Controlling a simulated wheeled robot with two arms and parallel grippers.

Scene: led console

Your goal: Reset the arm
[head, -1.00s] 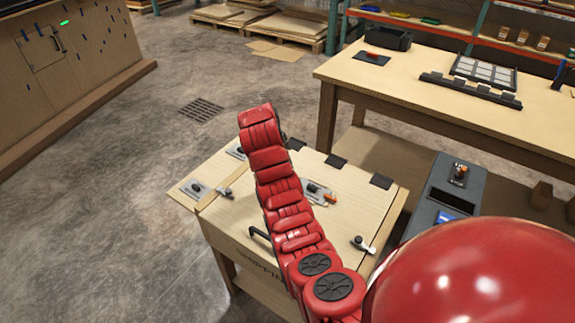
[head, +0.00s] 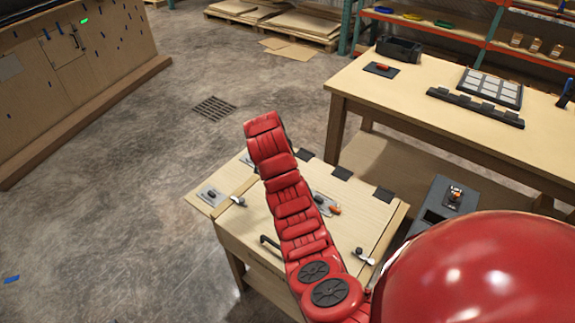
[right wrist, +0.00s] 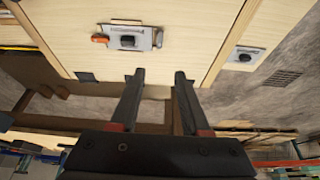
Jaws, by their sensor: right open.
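My right arm (head: 290,205), red and segmented, rises from the lower right over a wooden box and reaches past its far-left part in the head view. Its gripper is hidden there. In the right wrist view my right gripper (right wrist: 160,75) is open, with two dark parallel fingers and nothing between them. The fingers appear over the box's hinged edge, apart from the latch plate with an orange handle (right wrist: 127,38). My left gripper is in neither view.
The wooden box (head: 228,228) carries latches, and dark hinges (head: 342,172) along its far edge. A workbench (head: 440,75) with a black tray stands at the right. A grey console (head: 436,198) stands beside the box.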

